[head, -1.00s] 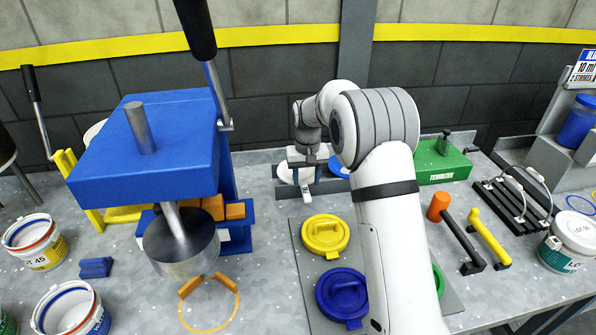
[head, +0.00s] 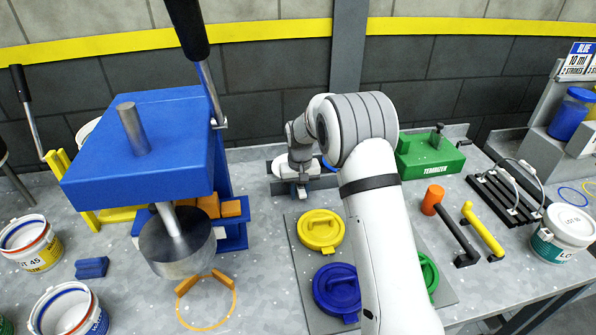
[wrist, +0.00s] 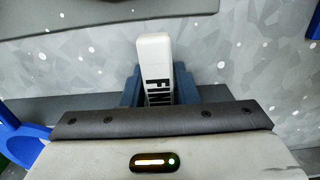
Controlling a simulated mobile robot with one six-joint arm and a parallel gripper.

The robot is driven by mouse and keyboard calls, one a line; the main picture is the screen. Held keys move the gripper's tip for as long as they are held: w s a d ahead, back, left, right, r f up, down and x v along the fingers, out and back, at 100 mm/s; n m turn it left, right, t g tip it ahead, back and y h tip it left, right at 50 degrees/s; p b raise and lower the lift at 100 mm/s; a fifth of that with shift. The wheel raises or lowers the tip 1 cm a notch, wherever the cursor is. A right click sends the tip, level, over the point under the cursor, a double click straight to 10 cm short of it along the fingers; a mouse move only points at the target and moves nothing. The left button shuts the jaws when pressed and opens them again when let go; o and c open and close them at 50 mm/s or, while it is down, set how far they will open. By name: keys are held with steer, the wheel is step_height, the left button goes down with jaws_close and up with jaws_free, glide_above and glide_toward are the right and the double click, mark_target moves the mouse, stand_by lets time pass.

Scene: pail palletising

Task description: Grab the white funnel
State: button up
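The white funnel (head: 284,169) is mostly hidden behind my gripper in the head view, at the back of the bench on a dark grey base. My gripper (head: 301,188) is lowered at it. In the wrist view, a white upright piece with dark lettering starting "FIN" (wrist: 155,62) stands between the blue-grey fingers of my gripper (wrist: 158,88). It looks like part of the funnel. The fingers lie close on both sides of it, with no clear gap. Whether they press on it cannot be made out; the gripper body hides the lower part.
A blue press (head: 140,150) stands left. Yellow (head: 320,231) and blue (head: 337,289) lids lie on a grey mat in front; a green lid is partly behind my arm. A green box (head: 430,155), an orange-headed mallet (head: 433,198) and a yellow-handled tool (head: 483,232) are at right.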

jaws_close()
steer(key=shift+r, duration=0.1)
